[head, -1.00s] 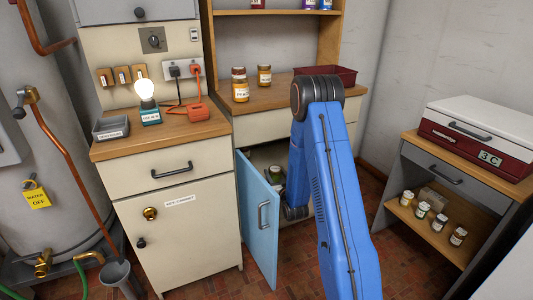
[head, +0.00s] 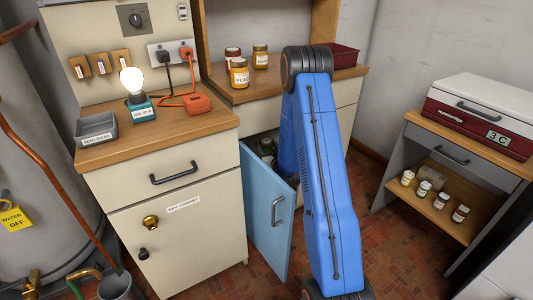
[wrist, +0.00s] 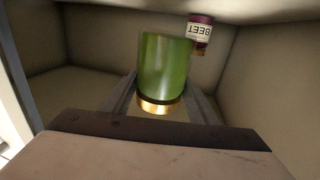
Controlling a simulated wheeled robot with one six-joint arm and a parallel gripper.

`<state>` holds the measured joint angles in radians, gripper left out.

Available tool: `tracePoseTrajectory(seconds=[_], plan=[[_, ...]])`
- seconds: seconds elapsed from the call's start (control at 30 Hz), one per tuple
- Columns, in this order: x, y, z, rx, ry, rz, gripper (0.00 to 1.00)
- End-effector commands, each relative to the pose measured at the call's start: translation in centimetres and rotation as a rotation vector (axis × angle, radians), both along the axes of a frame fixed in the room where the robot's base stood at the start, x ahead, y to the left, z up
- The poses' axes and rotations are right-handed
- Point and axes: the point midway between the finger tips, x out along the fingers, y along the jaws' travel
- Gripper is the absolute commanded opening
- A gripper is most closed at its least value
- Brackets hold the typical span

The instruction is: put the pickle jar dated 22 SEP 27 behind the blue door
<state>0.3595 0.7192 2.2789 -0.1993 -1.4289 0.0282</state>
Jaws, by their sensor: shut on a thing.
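A green jar (wrist: 165,65) with a gold lid is between the fingers of my gripper (wrist: 158,98) in the wrist view. My gripper is shut on it, inside a pale cabinet space. No label or date shows on the side facing me, and the jar appears inverted in this view. The blue door (head: 268,212) stands open at the front of the cabinet in the head view. My blue arm reaches in past it and hides much of the opening. A small dark greenish thing (head: 266,146) shows in the opening, too small to identify.
A jar labelled BEET (wrist: 200,33) stands close beside the green jar in the cabinet. Several jars stand on the low shelf (head: 418,202) at right. Jars, including one marked PEAC (head: 239,74), stand on the counter. The cream cabinet (head: 175,215) is left of the door.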

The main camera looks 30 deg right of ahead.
Motion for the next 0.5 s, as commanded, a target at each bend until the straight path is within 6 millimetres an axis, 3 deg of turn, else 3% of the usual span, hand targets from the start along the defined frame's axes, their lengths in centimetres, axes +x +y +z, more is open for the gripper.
tracePoseTrajectory(seconds=[0.23, 0.5], plan=[[0.0, 0.0, -1.1, 0.000, -0.002, 0.000, 0.13], [0.0, 0.0, -4.1, 0.000, -0.001, 0.000, 0.13]])
